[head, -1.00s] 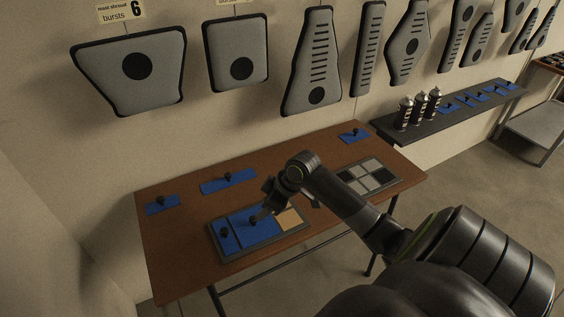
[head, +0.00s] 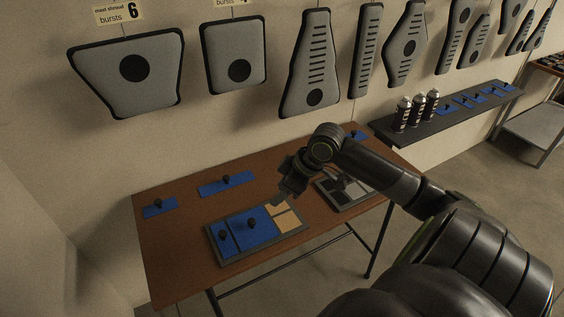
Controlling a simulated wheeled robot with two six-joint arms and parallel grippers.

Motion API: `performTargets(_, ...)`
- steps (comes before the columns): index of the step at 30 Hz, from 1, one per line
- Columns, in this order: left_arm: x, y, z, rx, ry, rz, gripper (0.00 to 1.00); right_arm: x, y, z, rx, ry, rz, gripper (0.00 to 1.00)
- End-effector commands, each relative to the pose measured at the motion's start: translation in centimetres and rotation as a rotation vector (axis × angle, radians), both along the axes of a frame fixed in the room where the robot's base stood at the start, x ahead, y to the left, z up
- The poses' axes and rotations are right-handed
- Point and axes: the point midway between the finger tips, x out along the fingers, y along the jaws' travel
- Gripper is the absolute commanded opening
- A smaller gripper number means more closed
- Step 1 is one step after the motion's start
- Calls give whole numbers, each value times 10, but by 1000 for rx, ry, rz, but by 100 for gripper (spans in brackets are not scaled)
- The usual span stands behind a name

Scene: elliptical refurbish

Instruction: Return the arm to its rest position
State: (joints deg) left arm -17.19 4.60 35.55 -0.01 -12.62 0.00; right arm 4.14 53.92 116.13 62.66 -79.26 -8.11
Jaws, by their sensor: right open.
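My right arm reaches in from the lower right over the brown table (head: 172,249). Its gripper (head: 283,197) is open and empty, raised above the right part of a grey-rimmed tray (head: 270,243). The tray holds two blue plates with black knobs, a narrow one (head: 221,237) at the left and a wider one (head: 262,232) in the middle. Tan bare cells (head: 287,221) show at its right end. The gripper is apart from the knobs. My left gripper is not in view.
Blue knobbed plates lie at the table's back left (head: 160,208), back middle (head: 227,184) and back right (head: 359,135). A second tray (head: 332,203) is partly behind my arm. Spray cans (head: 402,115) stand on a dark shelf (head: 447,117). Grey panels (head: 131,70) hang on the wall.

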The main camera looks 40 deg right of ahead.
Motion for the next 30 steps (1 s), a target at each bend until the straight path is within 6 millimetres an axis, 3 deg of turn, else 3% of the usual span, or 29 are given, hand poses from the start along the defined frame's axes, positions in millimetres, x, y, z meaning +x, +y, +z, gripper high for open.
performTargets(11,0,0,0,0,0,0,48,0,0,-1,0,0,-1,48)
performTargets(16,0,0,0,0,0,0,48,-15,10,-23,-4,16,-15,48)
performTargets(20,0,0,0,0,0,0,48,-48,30,-61,-22,41,-63,48)
performTargets(24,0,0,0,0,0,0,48,-95,53,-96,-48,64,-166,48)
performTargets(30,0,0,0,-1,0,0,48,-154,69,-116,-97,95,-349,48)
